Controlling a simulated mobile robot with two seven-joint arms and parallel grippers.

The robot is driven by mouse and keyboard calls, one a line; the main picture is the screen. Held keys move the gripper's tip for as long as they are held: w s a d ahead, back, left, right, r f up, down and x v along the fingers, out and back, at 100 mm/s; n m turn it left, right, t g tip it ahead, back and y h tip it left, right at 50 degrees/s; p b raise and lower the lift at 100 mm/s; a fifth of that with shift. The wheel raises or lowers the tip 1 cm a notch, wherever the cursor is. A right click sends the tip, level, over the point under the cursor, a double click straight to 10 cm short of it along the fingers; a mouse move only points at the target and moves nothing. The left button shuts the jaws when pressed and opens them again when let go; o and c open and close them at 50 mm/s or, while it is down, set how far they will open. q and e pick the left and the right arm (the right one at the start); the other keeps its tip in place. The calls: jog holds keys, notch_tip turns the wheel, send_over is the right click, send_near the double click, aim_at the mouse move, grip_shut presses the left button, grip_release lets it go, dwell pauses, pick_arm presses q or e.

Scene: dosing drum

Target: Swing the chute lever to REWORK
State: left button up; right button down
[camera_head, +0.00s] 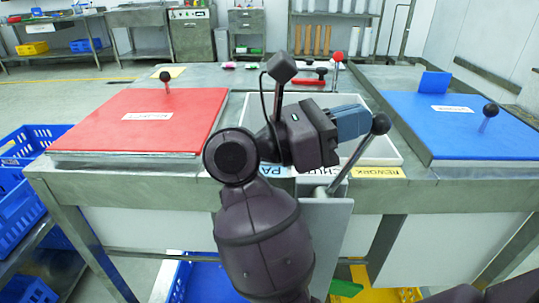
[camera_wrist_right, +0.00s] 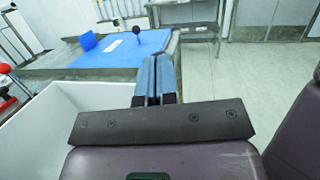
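The chute lever (camera_head: 358,152) is a grey rod with a black ball, tilted up to the right at the front edge of the bench. Its ball is on the side of the yellow REWORK label (camera_head: 377,172). The blue PASS label (camera_head: 273,171) is left of it, partly hidden by my right arm. My right gripper (camera_head: 366,120) has its blue fingers beside the lever's ball, at its left; I cannot tell whether they touch. In the right wrist view the fingers (camera_wrist_right: 157,75) lie side by side, shut, with nothing visible between them. The lever does not show there. My left gripper is not in view.
A white tray (camera_head: 388,150) is behind the lever, partly hidden by my arm. A red lid (camera_head: 140,120) with a black knob is on the left. A blue lid (camera_head: 455,125), also knobbed, is on the right. A red-knobbed lever (camera_head: 337,62) stands at the back.

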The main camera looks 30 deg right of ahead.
aim_at(376, 123)
jog(key=shift+s+d+f+t+y, duration=0.2)
jog(key=shift+s+d+y, duration=0.25)
jog(key=shift+d, duration=0.15)
jog(key=shift+s+d+f+t+y, duration=0.1)
jog(key=shift+s+d+t+y, duration=0.15)
jog(key=shift+d+y, duration=0.25)
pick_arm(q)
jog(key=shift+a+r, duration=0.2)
pick_arm(e)
jog(key=shift+s+d+f, duration=0.1)
jog(key=shift+f, duration=0.05)
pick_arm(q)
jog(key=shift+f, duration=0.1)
pick_arm(e)
jog(key=shift+s+d+f+m+y, duration=0.1)
jog(key=shift+f+m+y, duration=0.05)
jog(key=shift+m+y, duration=0.15)
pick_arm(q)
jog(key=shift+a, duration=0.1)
